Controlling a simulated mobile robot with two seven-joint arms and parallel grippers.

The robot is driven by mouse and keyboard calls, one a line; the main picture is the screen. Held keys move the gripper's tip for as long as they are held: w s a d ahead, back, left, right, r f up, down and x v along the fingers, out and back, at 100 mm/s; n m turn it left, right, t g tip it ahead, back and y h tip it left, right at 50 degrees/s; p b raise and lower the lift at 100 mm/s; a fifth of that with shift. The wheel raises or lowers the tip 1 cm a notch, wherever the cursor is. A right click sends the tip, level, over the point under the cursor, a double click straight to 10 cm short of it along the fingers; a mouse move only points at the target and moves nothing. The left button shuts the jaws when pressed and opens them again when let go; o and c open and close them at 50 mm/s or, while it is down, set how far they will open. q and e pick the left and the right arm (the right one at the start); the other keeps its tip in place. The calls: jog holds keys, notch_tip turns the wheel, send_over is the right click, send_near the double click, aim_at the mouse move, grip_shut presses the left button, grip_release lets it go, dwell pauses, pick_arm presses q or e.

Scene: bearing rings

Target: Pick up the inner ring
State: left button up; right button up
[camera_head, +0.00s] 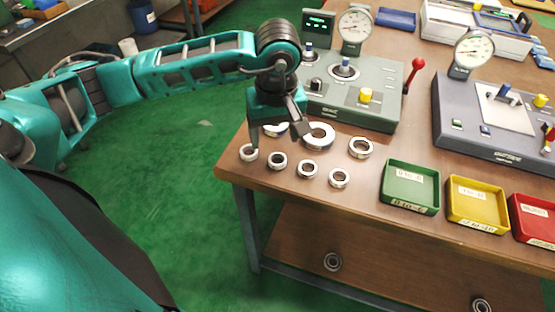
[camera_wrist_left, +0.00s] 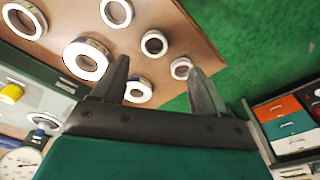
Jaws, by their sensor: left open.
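Several pale metal rings lie flat on the brown table near its left corner. A front row of small rings runs from a left ring (camera_head: 248,158) through a second (camera_head: 278,167) and a third (camera_head: 307,175) to a fourth (camera_head: 339,185). Behind them are a wide ring (camera_head: 319,145), another ring (camera_head: 361,155) and one partly hidden by my gripper. I cannot tell which is the inner ring. My left gripper (camera_head: 276,139) is open and empty above the left rings. In the left wrist view, its fingers (camera_wrist_left: 159,68) straddle the view of a small ring (camera_wrist_left: 154,52). My right gripper is not in view.
Right of the rings stand a green tray (camera_head: 410,206), a yellow tray (camera_head: 477,222) and a red tray (camera_head: 532,235). A grey-green gauge device (camera_head: 340,108) with a red lever stands close behind the rings. The table's left edge is near the gripper.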

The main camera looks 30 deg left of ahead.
aim_at(277, 162)
pick_arm(q)
jog(key=f, duration=0.2)
jog(key=w+f, duration=0.1)
jog(key=f, duration=0.4)
jog(key=shift+w+a+f, duration=0.1)
jog(key=shift+w+f, duration=0.05)
jog(key=shift+f, duration=0.15)
jog(key=c, duration=1.2)
jog(key=shift+o, duration=0.2)
jog(key=shift+r, duration=0.15)
